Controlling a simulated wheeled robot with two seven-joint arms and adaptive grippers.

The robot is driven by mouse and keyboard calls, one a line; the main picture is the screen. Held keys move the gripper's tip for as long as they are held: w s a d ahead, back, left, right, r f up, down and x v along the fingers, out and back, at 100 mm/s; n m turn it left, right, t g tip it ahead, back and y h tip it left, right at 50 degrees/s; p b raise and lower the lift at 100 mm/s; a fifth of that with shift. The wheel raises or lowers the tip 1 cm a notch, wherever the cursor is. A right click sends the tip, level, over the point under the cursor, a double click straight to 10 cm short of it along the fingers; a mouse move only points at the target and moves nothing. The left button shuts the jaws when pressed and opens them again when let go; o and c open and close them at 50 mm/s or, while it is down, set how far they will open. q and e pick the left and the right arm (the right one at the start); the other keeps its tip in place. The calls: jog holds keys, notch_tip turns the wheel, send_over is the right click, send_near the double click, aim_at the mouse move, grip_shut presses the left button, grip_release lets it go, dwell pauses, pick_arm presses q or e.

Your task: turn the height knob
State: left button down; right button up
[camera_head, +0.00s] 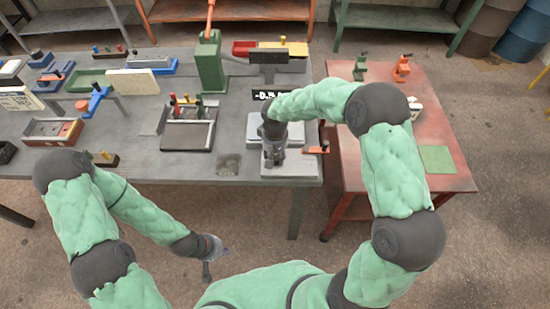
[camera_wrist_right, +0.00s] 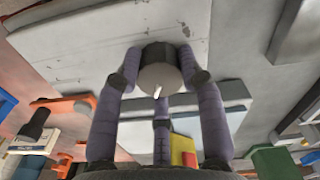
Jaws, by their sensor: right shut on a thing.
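The height knob (camera_wrist_right: 160,76) is a grey round knob with a white pointer mark, seen in the right wrist view. My right gripper (camera_head: 273,160) is shut on it, with two purple-grey fingers on its sides and a third finger below. In the head view my right gripper and arm hide the knob. It is over the grey base plate (camera_head: 300,168) of a bench device with a dark display (camera_head: 264,95); the reading is partly hidden. My left gripper (camera_head: 213,258) hangs low in front of the bench, away from it; its finger opening is unclear.
The grey bench (camera_head: 175,172) holds a green press (camera_head: 209,62), a tray with colored handles (camera_head: 187,132) and several blocks to the left. A red table (camera_head: 350,175) with an orange clamp (camera_head: 402,68) and a green mat (camera_head: 437,159) stands to the right.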

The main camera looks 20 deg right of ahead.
aim_at(275, 156)
jog(key=m+b, duration=0.2)
jog(key=m, duration=0.3)
jog(key=shift+f+m, duration=0.1)
jog(key=shift+m, duration=0.2)
jog(key=m+b, duration=0.2)
jog(key=m, duration=0.3)
jog(key=shift+m, duration=0.4)
jog(key=o, duration=1.1)
jog(key=shift+o, duration=0.2)
notch_tip(275, 156, up, 12)
